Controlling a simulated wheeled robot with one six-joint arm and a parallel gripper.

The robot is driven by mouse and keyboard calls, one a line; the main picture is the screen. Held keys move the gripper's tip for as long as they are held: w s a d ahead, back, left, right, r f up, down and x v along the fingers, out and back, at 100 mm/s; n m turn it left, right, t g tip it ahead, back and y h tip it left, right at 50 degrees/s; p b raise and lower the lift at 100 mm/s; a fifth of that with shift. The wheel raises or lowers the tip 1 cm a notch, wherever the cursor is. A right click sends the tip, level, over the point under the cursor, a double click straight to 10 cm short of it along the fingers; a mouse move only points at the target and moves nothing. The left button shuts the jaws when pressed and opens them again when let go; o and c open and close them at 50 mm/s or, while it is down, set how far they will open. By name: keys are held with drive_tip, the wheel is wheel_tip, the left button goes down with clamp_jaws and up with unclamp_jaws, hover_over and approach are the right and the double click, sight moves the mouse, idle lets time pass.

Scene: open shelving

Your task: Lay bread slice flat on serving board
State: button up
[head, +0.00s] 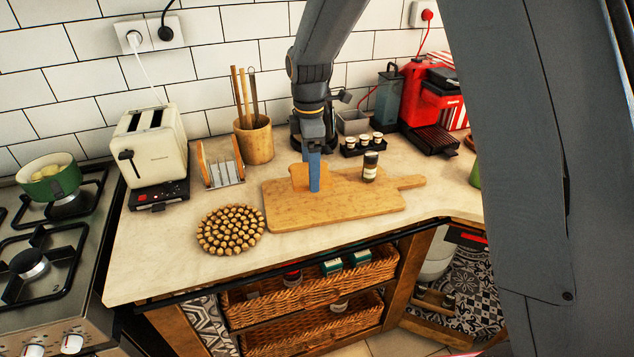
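The wooden serving board (285,212) lies on the counter, its handle pointing right. A brown bread slice (299,178) stands upright at the board's back left part. Its lower edge is at or just above the board; I cannot tell if it touches. My gripper (314,180) points down with a blue finger in front of the slice. It appears shut on the slice, and the other finger is hidden. The slice's right part is partly covered by the finger.
A dark jar (370,167) stands on the board, right of my gripper. A toast rack (222,172) with a slice, a utensil pot (254,141) and a toaster (151,146) are left. A round beaded trivet (230,230) lies front left. A small-cup tray (363,147) is behind.

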sight(310, 196)
wheel_tip(310, 196, down, 2)
drive_tip(key=shift+a+f, duration=0.15)
drive_tip(key=shift+f+p, duration=0.8)
drive_tip(key=shift+f, duration=1.1)
drive_tip(key=shift+f, duration=0.15)
drive_tip(key=o, duration=1)
drive_tip(key=shift+o, duration=0.2)
wheel_tip(310, 196, up, 12)
drive_tip(key=b, duration=0.3)
drive_tip(key=shift+r+b, duration=0.2)
drive_tip(key=shift+b, duration=0.15)
drive_tip(key=s+d+f+m, duration=0.3)
drive_tip(key=s+d+m, duration=0.5)
drive_tip(key=s, duration=0.3)
drive_tip(key=s+d+f+m+t, duration=0.1)
drive_tip(key=s+d+f+m, duration=0.2)
drive_tip(key=s+d+m, duration=0.6)
drive_tip(key=s+m, duration=0.2)
drive_tip(key=shift+s+d+f, duration=0.2)
drive_tip(key=shift+s, duration=0.15)
